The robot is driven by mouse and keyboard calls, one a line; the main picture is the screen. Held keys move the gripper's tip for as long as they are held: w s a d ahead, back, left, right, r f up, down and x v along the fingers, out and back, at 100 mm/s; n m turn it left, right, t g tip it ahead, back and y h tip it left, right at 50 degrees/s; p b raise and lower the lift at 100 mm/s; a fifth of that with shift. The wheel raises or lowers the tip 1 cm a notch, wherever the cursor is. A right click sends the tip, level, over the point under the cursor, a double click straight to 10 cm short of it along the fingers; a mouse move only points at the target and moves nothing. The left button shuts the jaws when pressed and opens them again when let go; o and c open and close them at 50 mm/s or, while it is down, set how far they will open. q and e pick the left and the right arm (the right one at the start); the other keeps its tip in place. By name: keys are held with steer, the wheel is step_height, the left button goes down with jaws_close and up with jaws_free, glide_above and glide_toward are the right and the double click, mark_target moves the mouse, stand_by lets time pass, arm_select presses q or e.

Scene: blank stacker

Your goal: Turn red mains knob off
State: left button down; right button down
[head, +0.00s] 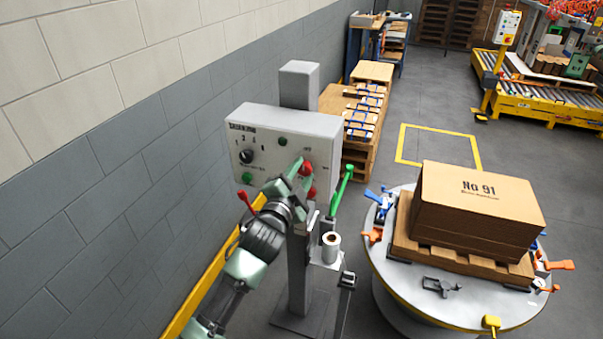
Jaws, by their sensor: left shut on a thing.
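A grey control panel (265,128) stands on a post near the wall. A red knob (307,168) sits on the right part of its face. My left gripper (300,172) reaches up from below with its fingers at this knob and is shut on it. The fingers hide part of the knob, so its pointer position cannot be read. A second red part (312,192) shows just below, partly behind the gripper. My right gripper is not in view.
The panel also carries a black selector knob (246,156) and green buttons (247,178). A green lever (341,190) stands right of the post, above a white roll (330,241). A round turntable (385,290) bears a palletised carton (475,205) at right.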

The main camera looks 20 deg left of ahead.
arm_select(q)
steer(key=shift+f, duration=0.1)
steer(key=c, duration=0.9)
jaws_free()
steer(key=shift+c, duration=0.2)
steer(key=shift+s, duration=0.55)
steer(key=s+b, duration=0.2)
steer(key=s, duration=0.4)
steer(key=shift+s+a, duration=0.15)
steer(key=shift+s, duration=0.25)
